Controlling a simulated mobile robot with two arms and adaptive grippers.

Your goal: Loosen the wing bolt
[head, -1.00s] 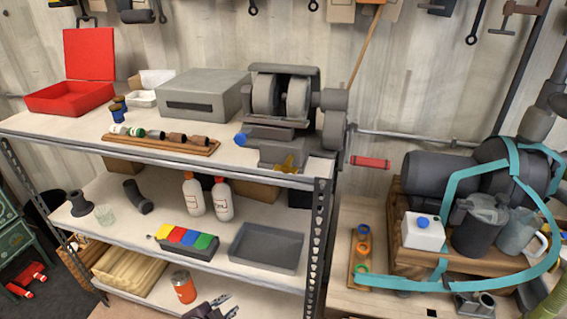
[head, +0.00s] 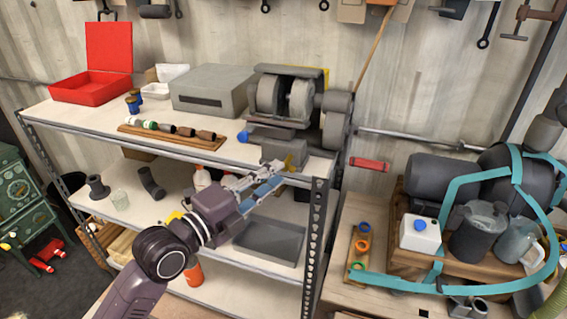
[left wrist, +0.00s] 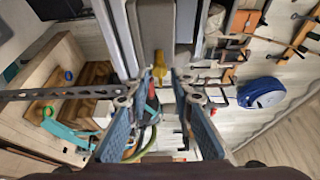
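The yellow wing bolt (head: 289,162) sits at the front of the grey bench grinder's base (head: 284,150), at the right end of the top shelf. My left gripper (head: 279,173) reaches up from below, with its fingertips just in front of the bolt. In the left wrist view the two fingers stand apart, and the yellow wing bolt (left wrist: 152,95) shows between them, closer to the left-hand finger. I cannot tell whether that finger touches it. The left gripper (left wrist: 164,78) is open and holds nothing. My right gripper is not in view.
The shelf post (head: 316,230) stands close to the right of the left gripper. A wooden strip with several small parts (head: 172,137) and a grey metal box (head: 212,92) are on the top shelf. A grey tray (head: 270,243) lies on the shelf below.

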